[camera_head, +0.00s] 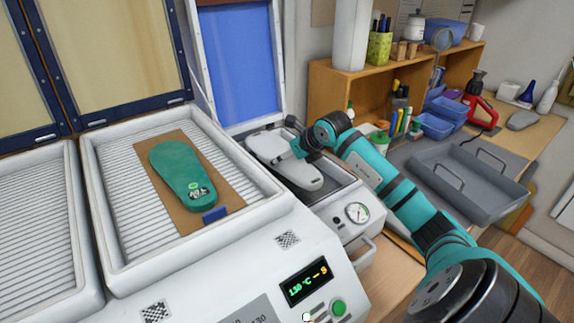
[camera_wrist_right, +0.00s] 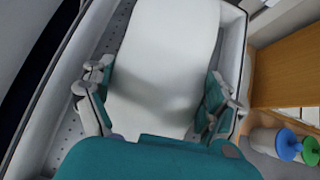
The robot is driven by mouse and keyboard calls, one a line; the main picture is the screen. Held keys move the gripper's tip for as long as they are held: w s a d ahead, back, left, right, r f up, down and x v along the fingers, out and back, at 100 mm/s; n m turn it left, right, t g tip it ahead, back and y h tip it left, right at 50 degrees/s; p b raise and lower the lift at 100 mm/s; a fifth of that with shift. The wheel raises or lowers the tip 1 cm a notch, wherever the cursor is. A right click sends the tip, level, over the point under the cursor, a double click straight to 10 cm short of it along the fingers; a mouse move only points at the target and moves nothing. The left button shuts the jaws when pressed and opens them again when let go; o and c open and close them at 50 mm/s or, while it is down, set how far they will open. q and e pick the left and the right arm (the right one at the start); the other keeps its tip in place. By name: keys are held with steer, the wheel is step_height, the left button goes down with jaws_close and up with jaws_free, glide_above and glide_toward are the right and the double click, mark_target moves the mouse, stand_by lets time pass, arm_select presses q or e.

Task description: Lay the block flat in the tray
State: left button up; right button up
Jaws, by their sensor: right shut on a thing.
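A white, sole-shaped block (camera_head: 308,176) is over the small machine's open recessed tray (camera_head: 342,192), at the centre of the head view. My right gripper (camera_head: 290,148) is shut on the block's sides from above. In the right wrist view the gripper's fingers (camera_wrist_right: 155,98) flank the white block (camera_wrist_right: 165,40), with the perforated tray bed (camera_wrist_right: 60,130) showing beside it. The block's long axis runs along the tray. I cannot tell whether its underside touches the bed. My left gripper is out of view.
The blue-faced lid (camera_head: 240,65) stands open behind the tray. A heater bed (camera_head: 110,190) at left holds a green insole (camera_head: 182,172) on a brown board. A grey two-handled tray (camera_head: 470,200) sits at right. A wooden shelf (camera_head: 330,90) stands close behind.

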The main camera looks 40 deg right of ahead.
steer(key=shift+s+d+f, duration=0.1)
steer(key=shift+f, duration=0.25)
step_height(320, 180, down, 3)
steer(key=shift+f+p, duration=0.1)
steer(key=shift+p, duration=0.5)
steer(key=shift+f, duration=0.3)
steer(key=o, duration=1.4)
